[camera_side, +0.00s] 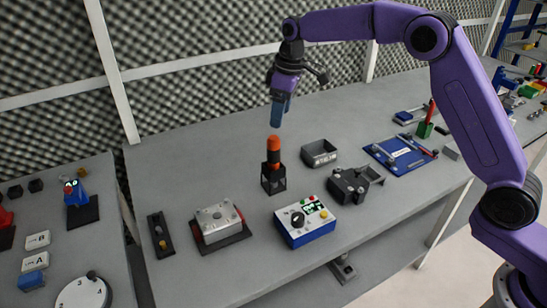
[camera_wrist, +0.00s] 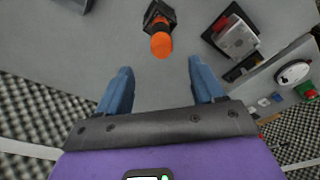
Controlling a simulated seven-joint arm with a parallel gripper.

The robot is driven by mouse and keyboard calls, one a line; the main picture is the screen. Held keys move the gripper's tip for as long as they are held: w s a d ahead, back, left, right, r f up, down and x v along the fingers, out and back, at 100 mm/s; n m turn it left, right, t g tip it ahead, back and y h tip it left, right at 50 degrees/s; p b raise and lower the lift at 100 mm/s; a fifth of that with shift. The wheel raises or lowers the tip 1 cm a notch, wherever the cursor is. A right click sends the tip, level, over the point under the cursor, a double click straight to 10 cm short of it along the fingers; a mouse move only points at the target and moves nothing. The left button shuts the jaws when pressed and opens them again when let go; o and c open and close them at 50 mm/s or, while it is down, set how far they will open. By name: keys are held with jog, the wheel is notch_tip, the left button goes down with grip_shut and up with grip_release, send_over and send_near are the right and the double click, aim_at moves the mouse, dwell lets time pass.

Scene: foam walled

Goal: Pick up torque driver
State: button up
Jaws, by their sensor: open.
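The torque driver (camera_side: 273,150) has an orange-red handle and stands upright in a dark open-framed holder (camera_side: 273,182) on the grey table. In the wrist view the orange top of the driver (camera_wrist: 161,44) shows beyond the fingertips, a little right of the midline between them, with its dark holder (camera_wrist: 157,14) behind it. My gripper (camera_side: 278,122) points down above the driver, apart from it. In the wrist view my gripper (camera_wrist: 158,75) has its two blue fingers spread wide with nothing between them. The driver's lower part is mostly hidden by its holder.
Around the holder are a grey bin (camera_side: 319,153), a black fixture (camera_side: 350,185), a blue-white control box (camera_side: 304,220) and a metal block on a dark base (camera_side: 218,222). A blue tool mat (camera_side: 400,155) lies at the right. The table behind and left of the driver is clear.

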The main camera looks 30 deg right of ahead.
aim_at(273, 150)
jog(key=f, duration=0.4)
jog(key=a+f, duration=0.1)
jog(key=f, duration=0.3)
jog(key=w+f, duration=0.1)
jog(key=f, duration=0.4)
jog(key=shift+w+a, duration=0.1)
jog(key=shift+a, duration=0.15)
jog(key=c, duration=1.1)
